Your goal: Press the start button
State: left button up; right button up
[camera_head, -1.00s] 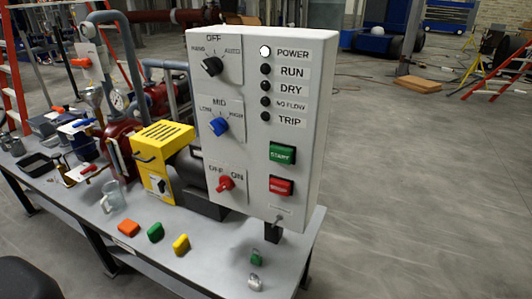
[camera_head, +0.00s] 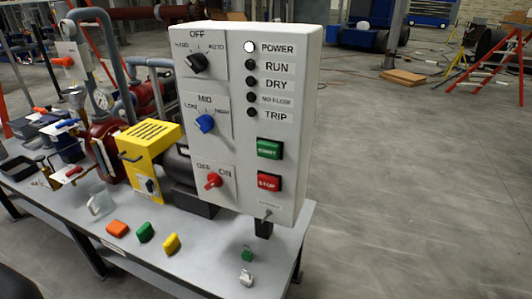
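The green start button (camera_head: 269,149) is on the lower right of the front face of a white control panel (camera_head: 238,205), directly above the red stop button (camera_head: 268,182). The white POWER lamp (camera_head: 250,47) is lit; the RUN, DRY, NO FLOW and TRIP lamps look dark. A black OFF/AUTO selector (camera_head: 197,63), a blue LOW/MID/HIGH knob (camera_head: 205,123) and a red OFF/ON switch (camera_head: 213,181) sit on the left of the panel. Neither of my grippers shows in the head view.
The panel stands on a grey workbench (camera_head: 205,262). A yellow machine (camera_head: 150,150) is left of it. The floor at right is mostly open.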

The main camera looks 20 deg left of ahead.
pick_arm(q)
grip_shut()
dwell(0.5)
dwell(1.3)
